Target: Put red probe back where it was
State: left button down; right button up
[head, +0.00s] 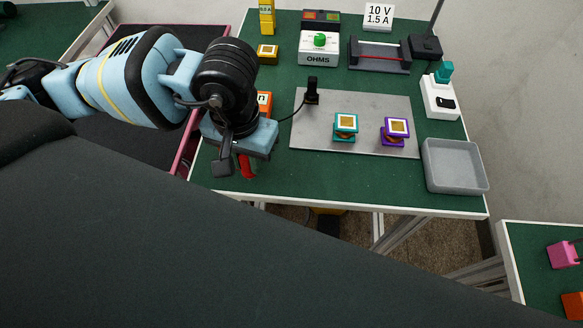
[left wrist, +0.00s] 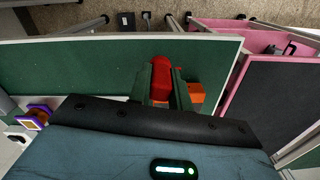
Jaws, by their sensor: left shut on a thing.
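The red probe (head: 247,168) shows in the head view as a small red piece below my left gripper (head: 244,158), over the green table near its front left corner. In the left wrist view the red probe (left wrist: 161,78) sits between the two fingers of my left gripper (left wrist: 162,90), which is shut on it. The gripper body hides most of the probe in the head view. A black probe (head: 312,88) stands upright on the grey plate (head: 370,105), with a dark cable running left from it. My right gripper is not in view.
An orange block (head: 265,102) is partly hidden behind my left gripper; it also shows in the left wrist view (left wrist: 195,92). Teal (head: 345,130) and purple (head: 395,135) pieces stand on the plate. A grey tray (head: 455,185) is at right. The front middle of the table is clear.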

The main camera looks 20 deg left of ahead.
pick_arm(q)
jog(key=s+d+n+p, duration=0.2)
jog(key=s+d, duration=0.3)
jog(key=s, duration=0.5)
jog(key=shift+n, duration=0.3)
jog(key=w+d+b, duration=0.1)
jog(key=w, duration=0.4)
jog(key=w+b, duration=0.1)
jog(key=w, duration=0.4)
jog(key=w+d+b, duration=0.1)
jog(key=w, duration=0.4)
jog(key=shift+d+f, duration=0.3)
jog(key=shift+w, duration=0.3)
jog(key=shift+f, duration=0.1)
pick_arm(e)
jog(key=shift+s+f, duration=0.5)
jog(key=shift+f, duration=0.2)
pick_arm(q)
jog(key=shift+f, duration=0.1)
notch_tip(320, 180, down, 3)
jog(key=shift+r, duration=0.15)
jog(key=shift+f, duration=0.3)
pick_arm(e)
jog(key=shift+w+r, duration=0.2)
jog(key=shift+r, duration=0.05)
